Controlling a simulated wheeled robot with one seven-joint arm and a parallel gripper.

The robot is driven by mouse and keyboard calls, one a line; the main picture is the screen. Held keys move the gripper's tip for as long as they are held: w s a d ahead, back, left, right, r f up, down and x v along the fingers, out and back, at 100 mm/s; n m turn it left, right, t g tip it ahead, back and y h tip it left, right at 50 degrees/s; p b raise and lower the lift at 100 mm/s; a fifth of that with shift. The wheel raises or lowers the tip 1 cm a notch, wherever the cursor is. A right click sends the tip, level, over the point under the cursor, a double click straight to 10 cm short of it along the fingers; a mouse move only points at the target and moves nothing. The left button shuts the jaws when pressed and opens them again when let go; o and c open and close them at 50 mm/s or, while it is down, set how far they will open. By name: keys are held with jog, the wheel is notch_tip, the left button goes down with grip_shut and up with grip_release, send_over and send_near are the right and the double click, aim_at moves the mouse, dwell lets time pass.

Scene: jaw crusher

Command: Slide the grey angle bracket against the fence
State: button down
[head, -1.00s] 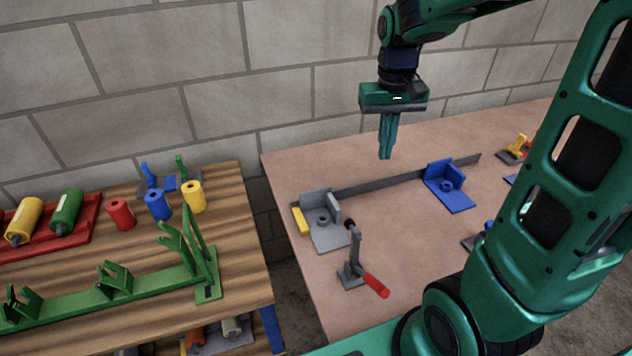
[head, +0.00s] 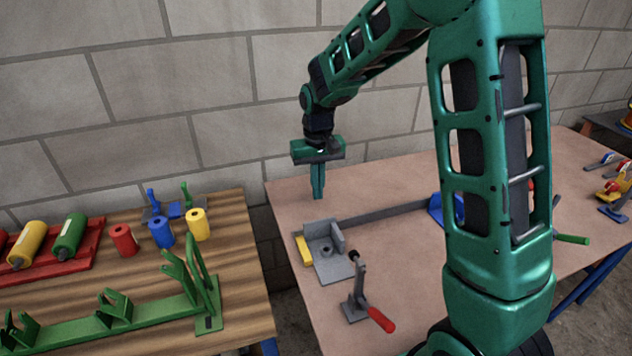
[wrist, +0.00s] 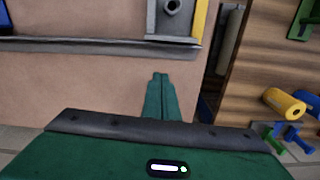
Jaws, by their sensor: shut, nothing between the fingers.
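The grey angle bracket (head: 327,262) lies on the brown tabletop, with a low upright wall. It also shows at the top of the wrist view (wrist: 172,22). The fence (head: 390,211) is a long, low dark grey bar beside the bracket, also crossing the wrist view (wrist: 90,46). The bracket lies close to the fence's left end; I cannot tell whether they touch. A yellow block (head: 304,250) sits at the bracket's left side. My gripper (head: 318,196) is shut and empty, fingers down, on the wall side of the fence behind the bracket. Its fingers also show in the wrist view (wrist: 161,78).
A toggle clamp with a red handle (head: 381,320) stands in front of the bracket. A blue bracket (head: 437,209) is partly hidden by my arm. A wooden bench (head: 240,270) with rollers stands left, across a gap. The tabletop between fence and block wall is clear.

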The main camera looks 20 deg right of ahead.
aim_at(326, 244)
notch_tip(326, 244, down, 5)
jog(key=shift+r, duration=0.2)
jog(key=shift+s+f, duration=0.15)
jog(key=shift+s, duration=0.2)
jog(key=shift+s+a, duration=0.1)
jog(key=shift+s, duration=1.55)
jog(key=shift+s, duration=0.1)
jog(key=shift+s, duration=0.75)
